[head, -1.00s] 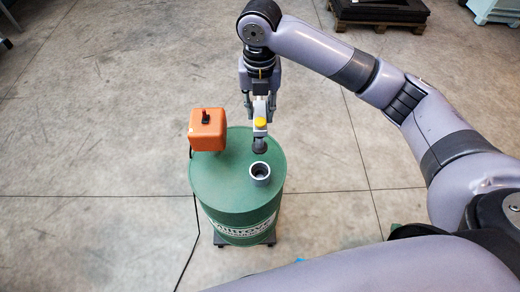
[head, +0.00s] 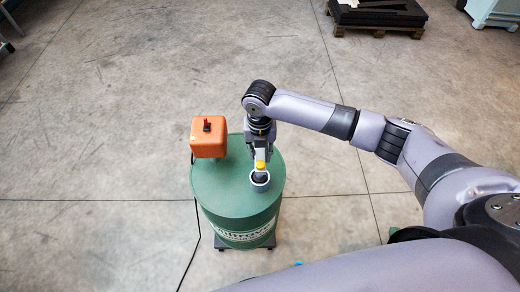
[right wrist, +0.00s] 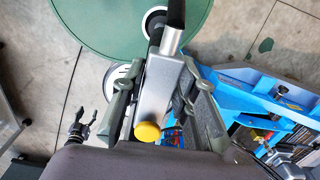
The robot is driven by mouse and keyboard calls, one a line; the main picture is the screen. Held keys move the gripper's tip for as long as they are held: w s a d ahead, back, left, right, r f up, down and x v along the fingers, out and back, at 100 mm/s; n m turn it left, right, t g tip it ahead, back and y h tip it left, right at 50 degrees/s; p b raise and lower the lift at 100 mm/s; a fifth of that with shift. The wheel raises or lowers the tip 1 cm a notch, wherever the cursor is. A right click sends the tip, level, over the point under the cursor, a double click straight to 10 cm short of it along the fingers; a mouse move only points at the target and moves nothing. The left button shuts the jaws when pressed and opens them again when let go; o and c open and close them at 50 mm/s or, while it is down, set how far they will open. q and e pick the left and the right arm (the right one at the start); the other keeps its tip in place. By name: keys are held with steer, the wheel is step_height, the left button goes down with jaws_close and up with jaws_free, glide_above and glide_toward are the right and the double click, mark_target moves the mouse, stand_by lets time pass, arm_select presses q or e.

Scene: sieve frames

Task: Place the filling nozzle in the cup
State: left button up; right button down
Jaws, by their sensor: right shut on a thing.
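The filling nozzle (head: 261,165) has a pale body with a yellow cap and a dark tip. My right gripper (head: 260,152) is shut on it, above the right part of the green drum's top. The small grey cup (head: 260,186) stands on the drum, with the dark tip over or inside its opening. The depth cannot be told. In the right wrist view my gripper's fingers (right wrist: 158,95) flank the nozzle body (right wrist: 157,90). The cup's pale rim (right wrist: 147,22) shows at the top there, partly hidden by the nozzle's dark parts. My left gripper is not in view.
An orange box (head: 209,140) stands at the drum's (head: 222,196) left far edge. A black cable (head: 195,240) runs down the drum's left side. A loaded pallet (head: 377,28) lies far off at the top. The floor around the drum is mostly clear.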

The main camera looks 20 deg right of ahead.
steer(key=shift+f, duration=0.55)
steer(key=c, duration=1.3)
jaws_free()
steer(key=shift+r, duration=0.5)
steer(key=shift+r+b, duration=1.1)
steer(key=shift+r, duration=5)
